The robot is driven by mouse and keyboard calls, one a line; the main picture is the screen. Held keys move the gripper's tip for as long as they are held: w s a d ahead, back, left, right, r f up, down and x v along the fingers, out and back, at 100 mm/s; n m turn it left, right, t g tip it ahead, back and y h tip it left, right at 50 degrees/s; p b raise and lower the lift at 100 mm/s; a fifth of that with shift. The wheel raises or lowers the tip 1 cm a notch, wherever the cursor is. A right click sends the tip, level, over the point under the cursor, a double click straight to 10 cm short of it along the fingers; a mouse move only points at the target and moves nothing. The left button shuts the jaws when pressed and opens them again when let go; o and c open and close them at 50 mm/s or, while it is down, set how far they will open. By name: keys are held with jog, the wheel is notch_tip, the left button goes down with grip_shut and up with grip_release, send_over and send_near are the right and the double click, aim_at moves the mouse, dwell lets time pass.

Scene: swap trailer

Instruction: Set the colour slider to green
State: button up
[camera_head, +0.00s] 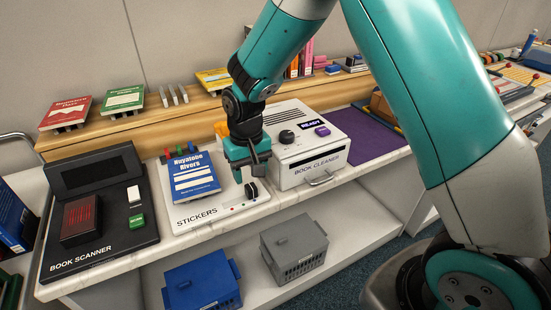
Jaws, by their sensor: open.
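The white STICKERS unit (190,220) sits on the counter with a blue book (194,178) lying on its top. A small black knob (251,190) stands at its right end, by a row of small coloured dots along the front edge. This looks like the colour slider; which colour it sits at is too small to tell. My gripper (249,169) is open and empty, pointing down just above the knob and slightly left of it. It appears apart from the knob, though the exact gap is unclear. My gripper hides part of the unit behind it.
The BOOK SCANNER (98,212) stands left of the unit, and the white BOOK CLEANER (300,150) close on its right. A wooden ledge with books (66,112) runs behind. A blue crate (200,287) and a grey crate (293,249) are on the shelf below.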

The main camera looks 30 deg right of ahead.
aim_at(251, 188)
notch_tip(251, 188, up, 12)
jog(key=s+a+r+n+y, duration=0.1)
jog(key=s+a+r+n, duration=0.1)
jog(key=s, duration=0.8)
jog(key=s+a+r+n+y+p, duration=0.1)
jog(key=s+a+r+n+y, duration=0.1)
jog(key=s, duration=0.8)
jog(key=shift+r+n, duration=0.9)
jog(key=shift+r, duration=0.4)
